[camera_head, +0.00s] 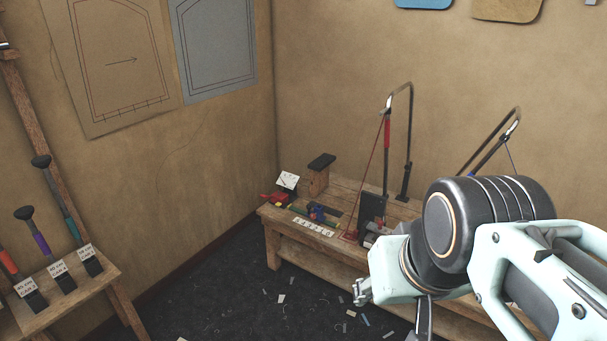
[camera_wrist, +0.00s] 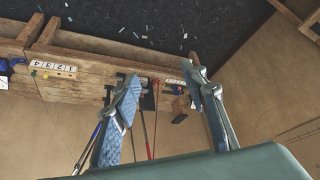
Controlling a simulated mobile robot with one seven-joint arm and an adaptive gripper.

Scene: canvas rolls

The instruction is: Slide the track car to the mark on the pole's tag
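A white numbered strip (camera_head: 313,227) lies along the front of the wooden bench, with small blue parts (camera_head: 318,212) just behind it that may be the track car; I cannot tell for sure. The wrist view shows one numbered strip (camera_wrist: 52,68) and part of another (camera_wrist: 176,82). Several poles, such as the purple-banded pole (camera_head: 40,240), lean at the left, with white tags (camera_head: 57,268) at their feet; their small print is hard to read. My gripper (camera_wrist: 168,88) is open and empty, its fingers wide apart, above and in front of the bench.
The bench (camera_head: 290,240) also carries a red part (camera_head: 273,198), a white card (camera_head: 288,180), a dark-topped wooden block (camera_head: 319,175) and tall bent poles, one red-banded (camera_head: 387,132). Scraps litter the dark floor (camera_head: 270,310). Open floor separates the bench and the pole rack.

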